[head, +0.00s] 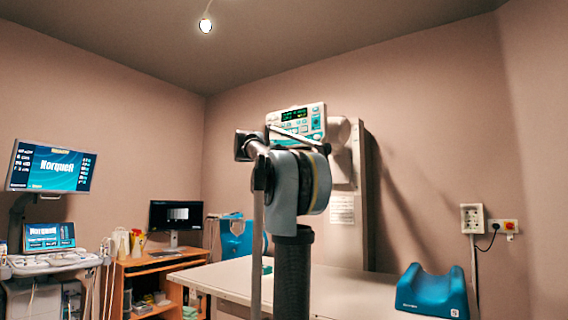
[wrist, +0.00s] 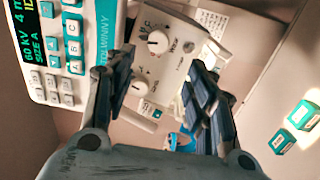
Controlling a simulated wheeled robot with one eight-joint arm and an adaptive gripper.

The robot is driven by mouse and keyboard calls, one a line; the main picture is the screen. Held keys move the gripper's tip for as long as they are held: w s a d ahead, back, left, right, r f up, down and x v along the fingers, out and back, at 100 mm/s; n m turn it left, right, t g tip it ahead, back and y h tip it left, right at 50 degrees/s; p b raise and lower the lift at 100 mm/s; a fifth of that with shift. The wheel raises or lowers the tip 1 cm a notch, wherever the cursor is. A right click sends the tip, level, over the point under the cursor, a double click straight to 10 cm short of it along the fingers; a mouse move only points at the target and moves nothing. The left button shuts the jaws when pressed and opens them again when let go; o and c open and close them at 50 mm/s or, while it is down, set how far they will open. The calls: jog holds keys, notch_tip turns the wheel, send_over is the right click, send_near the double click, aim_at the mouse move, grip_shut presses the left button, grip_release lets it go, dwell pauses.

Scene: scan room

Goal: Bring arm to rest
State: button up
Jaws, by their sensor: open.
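My arm (head: 290,185) is raised in the middle of the head view, standing in front of the X-ray unit. Its gripper cannot be clearly made out there. In the wrist view my gripper (wrist: 160,65) has its two dark fingers spread apart, with nothing held between them. Behind the gap shows a white control box (wrist: 163,45) with round knobs. Whether the fingers touch it cannot be told, but they overlap it in the picture. A teal-and-white keypad panel (wrist: 67,45) with a lit display fills the upper left of the wrist view.
The X-ray unit's panel (head: 297,122) stands close behind my arm. A pale table (head: 345,297) spans the front, bearing a blue cradle-shaped support (head: 433,291). Small teal boxes (wrist: 302,115) lie at right in the wrist view. A wooden desk (head: 150,265) and monitors stand left.

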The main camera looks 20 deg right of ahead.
jog(key=shift+s+a, duration=0.1)
jog(key=shift+s, duration=0.05)
dwell(0.4)
jog(key=s+f+m+g+y, duration=0.1)
jog(key=s+f+m+g, duration=0.1)
jog(key=s+f, duration=0.55)
jog(key=s+f+m+g+y, duration=0.15)
jog(key=s+f, duration=0.25)
jog(key=f, duration=0.7)
jog(key=s+a+f+m+g+y, duration=0.1)
jog(key=s+a+f+y, duration=0.3)
jog(key=s+f, duration=0.7)
jog(key=s+a+f+m+g+y, duration=0.1)
jog(key=s+a+f+y, duration=0.3)
jog(key=f, duration=2)
jog(key=s+a+f+m+g+y, duration=0.1)
jog(key=s+a+f+g+y, duration=0.2)
jog(key=s+a+f, duration=0.7)
jog(key=s+f+y, duration=0.1)
jog(key=s+f, duration=0.7)
jog(key=s, duration=0.1)
jog(key=shift+a+g, duration=0.15)
jog(key=shift+g, duration=0.2)
jog(key=shift+m, duration=0.25)
